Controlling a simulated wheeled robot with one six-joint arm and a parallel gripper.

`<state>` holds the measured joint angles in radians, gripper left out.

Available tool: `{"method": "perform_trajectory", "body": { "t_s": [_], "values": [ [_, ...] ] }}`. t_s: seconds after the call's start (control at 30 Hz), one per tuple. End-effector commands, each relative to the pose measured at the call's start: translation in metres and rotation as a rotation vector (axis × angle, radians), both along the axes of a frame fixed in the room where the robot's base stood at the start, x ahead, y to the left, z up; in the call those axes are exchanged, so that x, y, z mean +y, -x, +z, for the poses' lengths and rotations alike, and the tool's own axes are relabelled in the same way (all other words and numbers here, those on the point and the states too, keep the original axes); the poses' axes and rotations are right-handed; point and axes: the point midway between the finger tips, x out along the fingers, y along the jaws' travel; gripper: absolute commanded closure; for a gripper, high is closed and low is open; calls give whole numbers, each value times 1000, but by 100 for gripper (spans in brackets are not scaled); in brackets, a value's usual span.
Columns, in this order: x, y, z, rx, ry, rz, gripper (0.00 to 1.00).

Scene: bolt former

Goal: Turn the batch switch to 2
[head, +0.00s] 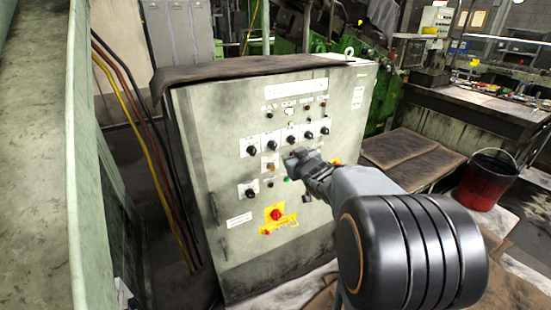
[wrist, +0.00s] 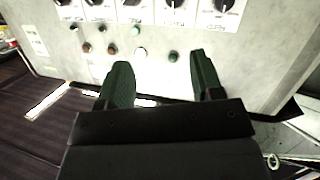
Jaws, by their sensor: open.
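The grey control cabinet (head: 215,120) faces me in the head view. A row of black rotary switches on white plates (head: 253,150) crosses its upper middle, and another black switch (head: 250,192) sits lower left. The labels are too small to read, so I cannot tell which is the batch switch. My gripper (head: 293,157) is just below the row and hides part of the panel. In the wrist view, my gripper (wrist: 161,66) has its two dark green fingers wide apart with nothing between them. The switch knobs (wrist: 173,4) lie along that view's top edge, beyond the fingertips.
A red emergency stop (head: 276,214) on a yellow plate is low on the cabinet. Small lamps or buttons (wrist: 140,52) lie near the fingers in the wrist view. A brown cloth (head: 240,68) covers the cabinet top. A red bucket (head: 485,182) stands at right.

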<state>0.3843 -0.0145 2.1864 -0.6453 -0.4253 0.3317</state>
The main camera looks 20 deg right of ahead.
Motion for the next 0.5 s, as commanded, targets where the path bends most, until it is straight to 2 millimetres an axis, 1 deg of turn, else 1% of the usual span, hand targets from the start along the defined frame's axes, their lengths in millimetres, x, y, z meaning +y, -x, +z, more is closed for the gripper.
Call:
{"method": "perform_trajectory", "body": {
  "t_s": [0.03,0.1,0.2,0.33,0.43,0.5],
  "values": [
    [-10,-9,-19,-41,-2,35,40],
    [-16,-19,-29,-101,-7,99,40],
    [-21,-26,-42,-166,-21,179,40],
    [-24,-29,-52,-218,-42,253,40],
    [-24,-34,-55,-237,-52,283,40],
    [-22,-40,-55,-244,-55,293,40]
  ]
}}
